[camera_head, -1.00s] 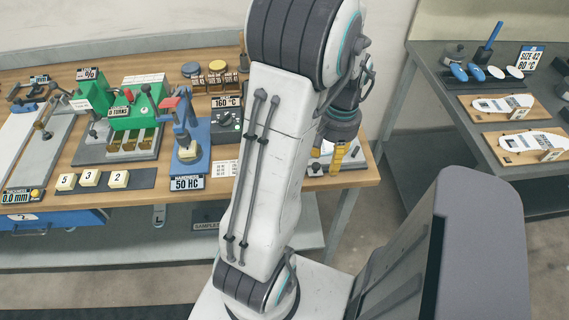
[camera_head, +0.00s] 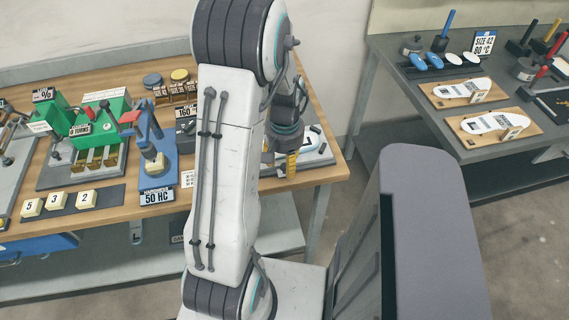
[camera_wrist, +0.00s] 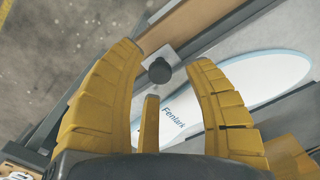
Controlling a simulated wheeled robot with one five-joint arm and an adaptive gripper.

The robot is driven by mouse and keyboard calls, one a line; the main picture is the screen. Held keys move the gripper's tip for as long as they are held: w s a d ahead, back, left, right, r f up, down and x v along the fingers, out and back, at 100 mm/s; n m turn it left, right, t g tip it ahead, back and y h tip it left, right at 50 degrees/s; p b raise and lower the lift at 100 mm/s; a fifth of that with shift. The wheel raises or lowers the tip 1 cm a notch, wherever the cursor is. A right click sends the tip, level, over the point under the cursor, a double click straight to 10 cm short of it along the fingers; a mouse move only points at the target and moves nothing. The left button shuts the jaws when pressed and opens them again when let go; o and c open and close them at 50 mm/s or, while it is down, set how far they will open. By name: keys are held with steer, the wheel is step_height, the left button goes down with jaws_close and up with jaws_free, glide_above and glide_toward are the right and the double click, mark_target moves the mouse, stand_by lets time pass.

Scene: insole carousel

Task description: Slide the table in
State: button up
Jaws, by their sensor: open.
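The sliding table in the wrist view looks like a grey plate (camera_wrist: 186,52) with a round dark knob (camera_wrist: 159,72) at its end. A white insole marked "Fenlark" (camera_wrist: 262,75) lies beside the knob. My gripper (camera_wrist: 165,57) is open, with its yellow fingers on either side of the knob. Contact with the knob cannot be told. In the head view, my gripper (camera_head: 280,160) hangs low at the bench's right end, partly behind my arm. A pale device (camera_head: 318,153) shows just right of it, mostly hidden.
The wooden bench (camera_head: 110,220) carries a blue hardness press (camera_head: 155,165), green machines (camera_head: 95,125) and number blocks (camera_head: 58,200). A dark side table (camera_head: 400,75) with insoles on boards (camera_head: 495,125) stands right. Floor shows between them.

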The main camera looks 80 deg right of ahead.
steer(key=shift+f, duration=0.5)
jaws_close()
stand_by(0.3)
